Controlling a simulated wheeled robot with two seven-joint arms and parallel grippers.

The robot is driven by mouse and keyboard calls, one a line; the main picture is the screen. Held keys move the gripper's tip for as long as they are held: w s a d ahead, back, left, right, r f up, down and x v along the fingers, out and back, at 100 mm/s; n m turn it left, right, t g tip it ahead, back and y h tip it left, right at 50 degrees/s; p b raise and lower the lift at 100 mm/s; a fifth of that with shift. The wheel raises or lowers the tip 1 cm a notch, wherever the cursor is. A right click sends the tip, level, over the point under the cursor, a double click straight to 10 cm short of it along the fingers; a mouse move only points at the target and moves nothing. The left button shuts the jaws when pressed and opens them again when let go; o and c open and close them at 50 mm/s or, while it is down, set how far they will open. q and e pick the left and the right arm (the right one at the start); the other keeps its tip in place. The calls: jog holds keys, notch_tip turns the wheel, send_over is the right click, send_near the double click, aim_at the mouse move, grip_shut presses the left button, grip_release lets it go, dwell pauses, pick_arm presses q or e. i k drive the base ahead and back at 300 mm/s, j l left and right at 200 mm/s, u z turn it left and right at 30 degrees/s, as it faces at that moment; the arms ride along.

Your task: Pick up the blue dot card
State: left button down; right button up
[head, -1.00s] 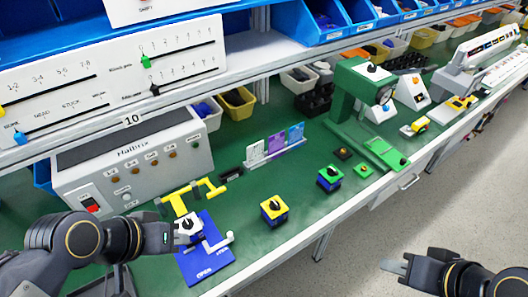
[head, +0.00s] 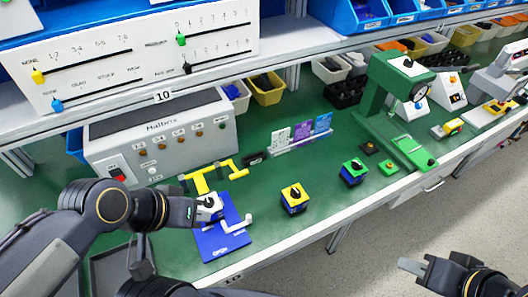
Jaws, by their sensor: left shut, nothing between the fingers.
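Three small cards stand side by side in a clear rack on the green bench, right of the grey box: a whitish card (head: 280,139), a purple card (head: 301,131) and a blue card (head: 322,123). Their printed marks are too small to read, so I cannot tell dots on them. My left gripper (head: 207,211) is shut and empty at the white block with a dark knob on the blue fixture (head: 222,240), well left of and nearer than the cards. My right gripper (head: 408,265) is at the lower right, beyond the bench edge; its jaw gap is not clear.
A yellow clamp (head: 202,182) sits behind the fixture. A yellow-topped switch block (head: 294,199) and a green-topped one (head: 354,171) stand in front of the cards. A green press (head: 381,105) stands at their right. The shelf (head: 290,80) overhangs behind.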

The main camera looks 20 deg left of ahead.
aim_at(322, 124)
jog(key=i+l, duration=0.4)
jog(key=l, duration=0.15)
jog(key=i+l, duration=0.4)
jog(key=l, duration=0.15)
jog(key=l+u, duration=0.1)
jog(key=u, duration=0.35)
jog(key=i+l+u, duration=0.1)
jog(key=u, duration=0.4)
jog(key=l+u, duration=0.1)
jog(key=u, duration=0.35)
jog(key=l+u, duration=0.15)
jog(key=u, duration=0.35)
jog(key=l+u, duration=0.1)
jog(key=u, duration=0.35)
